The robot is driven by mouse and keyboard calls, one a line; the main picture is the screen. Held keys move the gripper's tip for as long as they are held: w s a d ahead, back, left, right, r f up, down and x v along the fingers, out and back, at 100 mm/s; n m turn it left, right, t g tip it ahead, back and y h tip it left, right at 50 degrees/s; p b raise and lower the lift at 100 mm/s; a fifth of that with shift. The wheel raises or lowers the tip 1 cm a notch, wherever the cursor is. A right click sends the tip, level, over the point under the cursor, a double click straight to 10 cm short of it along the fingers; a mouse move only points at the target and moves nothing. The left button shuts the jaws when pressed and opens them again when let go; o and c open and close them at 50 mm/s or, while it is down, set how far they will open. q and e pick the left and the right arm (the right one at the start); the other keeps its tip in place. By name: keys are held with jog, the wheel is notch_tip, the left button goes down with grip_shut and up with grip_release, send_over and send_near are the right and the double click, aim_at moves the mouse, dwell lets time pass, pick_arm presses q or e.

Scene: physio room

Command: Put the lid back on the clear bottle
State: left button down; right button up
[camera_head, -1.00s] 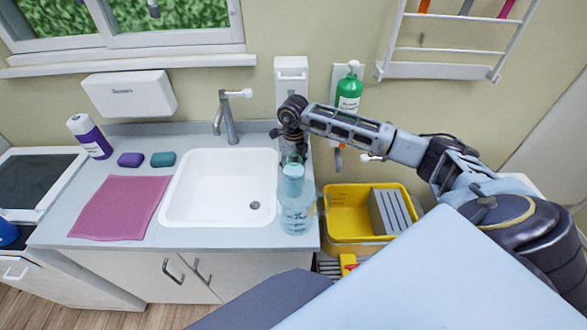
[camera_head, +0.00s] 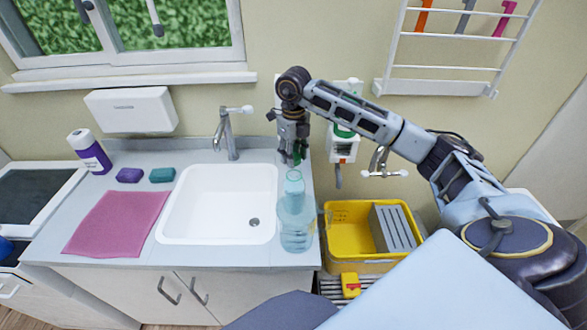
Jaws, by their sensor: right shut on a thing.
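The clear bottle (camera_head: 297,222) stands upright on the counter, right of the sink. It is see-through and bluish, with a narrow neck. My right gripper (camera_head: 293,160) points down just above the bottle's neck. Its fingers are shut on a small green piece (camera_head: 298,155) that appears to be the lid, mostly hidden by the fingers. A small gap seems to show between the fingertips and the bottle's top. My left gripper is not in view.
The white sink (camera_head: 215,205) and its tap (camera_head: 228,135) are left of the bottle. A yellow crate (camera_head: 345,262) stands right, beyond the counter edge.

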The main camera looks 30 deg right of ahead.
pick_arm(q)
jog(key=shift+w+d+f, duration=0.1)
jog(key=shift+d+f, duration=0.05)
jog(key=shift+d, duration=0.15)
pick_arm(e)
jog(key=shift+r, duration=2.75)
